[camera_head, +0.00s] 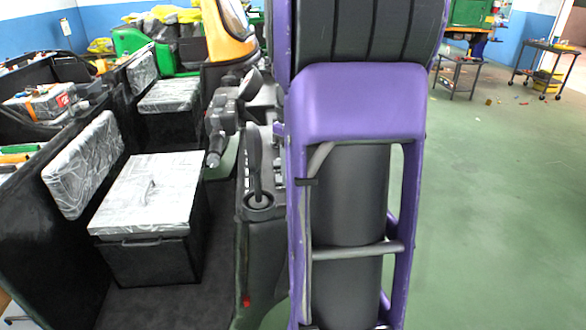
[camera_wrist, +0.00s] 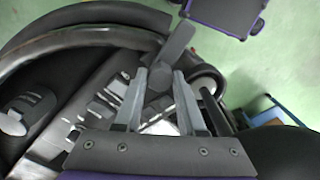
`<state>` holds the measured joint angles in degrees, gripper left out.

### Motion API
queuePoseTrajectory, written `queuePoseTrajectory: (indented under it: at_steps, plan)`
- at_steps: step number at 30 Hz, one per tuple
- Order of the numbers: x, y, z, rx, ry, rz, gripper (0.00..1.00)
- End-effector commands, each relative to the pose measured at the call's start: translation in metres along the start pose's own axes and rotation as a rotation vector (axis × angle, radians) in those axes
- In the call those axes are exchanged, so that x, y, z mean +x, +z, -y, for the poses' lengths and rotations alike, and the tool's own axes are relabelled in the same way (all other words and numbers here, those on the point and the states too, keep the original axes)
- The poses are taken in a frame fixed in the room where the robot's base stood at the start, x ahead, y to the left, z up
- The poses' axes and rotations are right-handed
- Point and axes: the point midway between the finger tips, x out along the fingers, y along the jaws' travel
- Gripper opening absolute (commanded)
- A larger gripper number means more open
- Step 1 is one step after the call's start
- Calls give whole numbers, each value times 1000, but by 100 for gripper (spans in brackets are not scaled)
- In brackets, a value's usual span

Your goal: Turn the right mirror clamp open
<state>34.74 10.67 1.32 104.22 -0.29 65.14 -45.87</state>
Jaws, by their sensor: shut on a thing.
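In the wrist view my gripper (camera_wrist: 160,78) is shut on the dark grey mirror clamp. The clamp (camera_wrist: 177,43) has a flat lever that slants up and right from between the fingertips. Its rounded lower end sits between the two grey fingers. In the head view my purple arm covers the right side of the vehicle's front, so my gripper and the clamp are hidden there.
A dark curved rim (camera_wrist: 95,38) runs close to the left of my fingers. The vehicle's dash and grey control stick (camera_head: 257,185) stand left of my arm. A patterned seat box (camera_head: 150,195) is further left.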

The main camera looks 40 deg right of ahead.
Motion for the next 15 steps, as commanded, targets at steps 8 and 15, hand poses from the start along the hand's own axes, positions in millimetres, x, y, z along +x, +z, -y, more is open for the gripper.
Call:
queuePoseTrajectory:
  at_steps: [8, 15]
  plan:
    - [-1, 0, 0, -33, 2, -2, 0]
    - [-1, 0, 0, -34, 2, -2, 0]
